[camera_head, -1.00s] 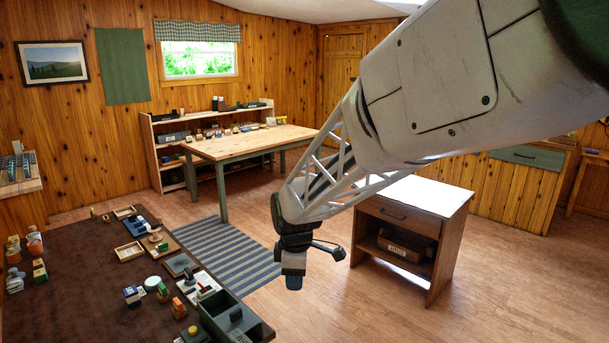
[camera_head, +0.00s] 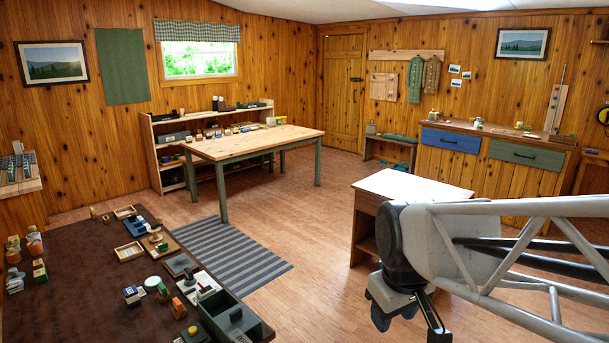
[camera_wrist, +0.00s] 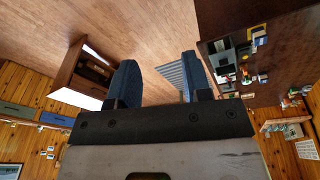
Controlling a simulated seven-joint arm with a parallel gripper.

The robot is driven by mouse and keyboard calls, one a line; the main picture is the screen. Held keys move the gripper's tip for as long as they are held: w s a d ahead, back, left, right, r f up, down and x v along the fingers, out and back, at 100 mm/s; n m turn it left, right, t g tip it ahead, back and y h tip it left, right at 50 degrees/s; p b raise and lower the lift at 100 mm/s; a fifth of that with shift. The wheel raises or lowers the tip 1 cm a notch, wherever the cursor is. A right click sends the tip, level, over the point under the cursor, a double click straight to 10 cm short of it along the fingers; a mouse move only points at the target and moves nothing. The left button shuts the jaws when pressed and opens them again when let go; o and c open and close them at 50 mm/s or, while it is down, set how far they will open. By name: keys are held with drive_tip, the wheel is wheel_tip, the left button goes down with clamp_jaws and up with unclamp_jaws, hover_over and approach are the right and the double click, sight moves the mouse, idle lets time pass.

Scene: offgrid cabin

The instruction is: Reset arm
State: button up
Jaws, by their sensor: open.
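My gripper (camera_head: 405,318) is at the lower right of the head view, in front of the small white-topped cabinet (camera_head: 400,187) and partly cut off from clear sight by its own housing. In the wrist view my gripper (camera_wrist: 160,82) shows two blue fingers standing apart, with only floor and part of a striped rug between them. It is open and holds nothing. My arm's lattice link runs from the gripper to the right edge of the head view.
A dark table (camera_head: 80,285) with blocks, small trays and a grey box (camera_head: 232,322) stands at the lower left. A striped rug (camera_head: 232,255) lies beside it. A wooden table (camera_head: 255,142) stands further back. Open floor (camera_head: 320,220) lies between the rug and the white-topped cabinet.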

drive_tip(key=s+d+m, duration=0.3)
drive_tip(key=s+m, duration=0.2)
drive_tip(key=s, duration=0.4)
drive_tip(key=shift+d+f, duration=0.25)
drive_tip(key=shift+d, duration=0.1)
